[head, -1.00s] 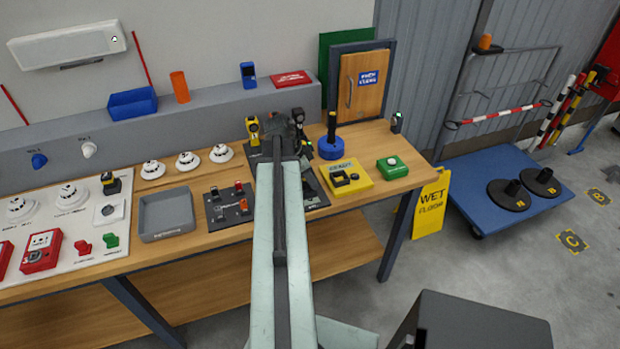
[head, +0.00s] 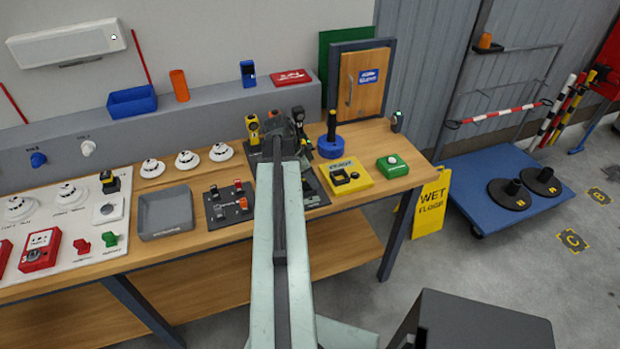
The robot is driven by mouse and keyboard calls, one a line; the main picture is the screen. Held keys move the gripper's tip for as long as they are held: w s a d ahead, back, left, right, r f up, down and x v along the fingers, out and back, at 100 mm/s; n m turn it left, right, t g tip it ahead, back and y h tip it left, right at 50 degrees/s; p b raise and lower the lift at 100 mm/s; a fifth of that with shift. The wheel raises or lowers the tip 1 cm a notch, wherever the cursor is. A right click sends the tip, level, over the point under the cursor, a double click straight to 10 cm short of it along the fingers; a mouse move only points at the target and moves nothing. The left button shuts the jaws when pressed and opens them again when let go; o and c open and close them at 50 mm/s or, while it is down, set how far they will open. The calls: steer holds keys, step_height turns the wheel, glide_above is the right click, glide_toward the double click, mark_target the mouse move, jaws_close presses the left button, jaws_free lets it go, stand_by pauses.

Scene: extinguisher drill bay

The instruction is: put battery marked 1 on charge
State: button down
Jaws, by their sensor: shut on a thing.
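My gripper (head: 284,126) is over the back part of the bench, seen from behind along my arm. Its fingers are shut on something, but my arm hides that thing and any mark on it. I cannot read a number 1 on any block, nor tell which unit is the charger.
A dark mat with yellow and black hand devices (head: 253,130) lies partly behind my arm. A grey tray (head: 166,232), a blue round base with a black post (head: 331,149) and a green box (head: 392,166) stand on the bench. A yellow wet-floor sign (head: 431,204) stands at the bench's right end.

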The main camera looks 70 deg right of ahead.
steer(key=c, duration=0.9)
jaws_free()
steer(key=o, duration=0.3)
step_height(320, 180, up, 7)
steer(key=p, duration=0.7)
steer(key=shift+w, duration=0.1)
